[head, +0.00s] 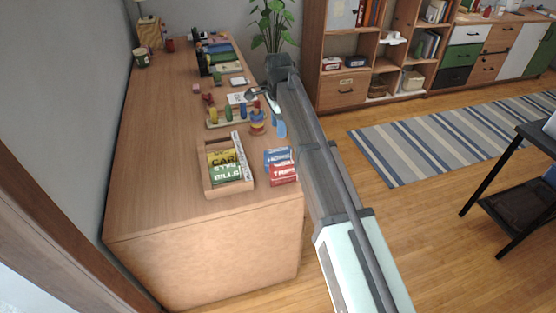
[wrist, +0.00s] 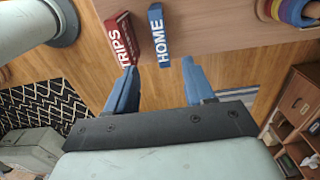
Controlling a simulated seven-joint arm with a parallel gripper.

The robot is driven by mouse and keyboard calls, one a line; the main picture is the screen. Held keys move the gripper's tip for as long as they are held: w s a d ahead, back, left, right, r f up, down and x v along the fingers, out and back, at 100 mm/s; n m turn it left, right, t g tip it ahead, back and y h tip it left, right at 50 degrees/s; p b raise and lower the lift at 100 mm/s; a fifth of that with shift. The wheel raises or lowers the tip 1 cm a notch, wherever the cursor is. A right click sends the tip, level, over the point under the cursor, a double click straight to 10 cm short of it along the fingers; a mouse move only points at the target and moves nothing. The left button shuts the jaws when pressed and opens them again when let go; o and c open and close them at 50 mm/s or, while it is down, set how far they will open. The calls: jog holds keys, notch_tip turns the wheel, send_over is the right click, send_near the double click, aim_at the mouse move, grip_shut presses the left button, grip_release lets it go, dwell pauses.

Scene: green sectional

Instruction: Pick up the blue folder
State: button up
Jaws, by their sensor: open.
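The blue folder (head: 277,155) stands at the right edge of the desk in the head view, just behind the red folder. In the wrist view the blue folder (wrist: 158,35), labelled HOME, is at the top centre, its near end in front of the gap between my fingers. The red folder (wrist: 125,40), labelled TRIPS, is just left of it; it also shows in the head view (head: 284,175). My gripper (wrist: 160,78) is open, with both blue fingers apart and nothing between them. In the head view, my arm hides most of the gripper.
A wooden tray (head: 206,183) with yellow, green and other folders stands left of the blue folder on the desk (head: 160,200). A colourful ring stacker (head: 257,124) stands behind; it shows at the wrist view's top right (wrist: 292,12). The desk's front left is bare.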

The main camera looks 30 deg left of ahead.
aim_at(278, 150)
notch_tip(278, 150, down, 13)
jog(key=shift+a+f, duration=0.1)
jog(key=shift+f, duration=0.1)
dwell(0.6)
jog(key=shift+c, duration=0.4)
grip_shut()
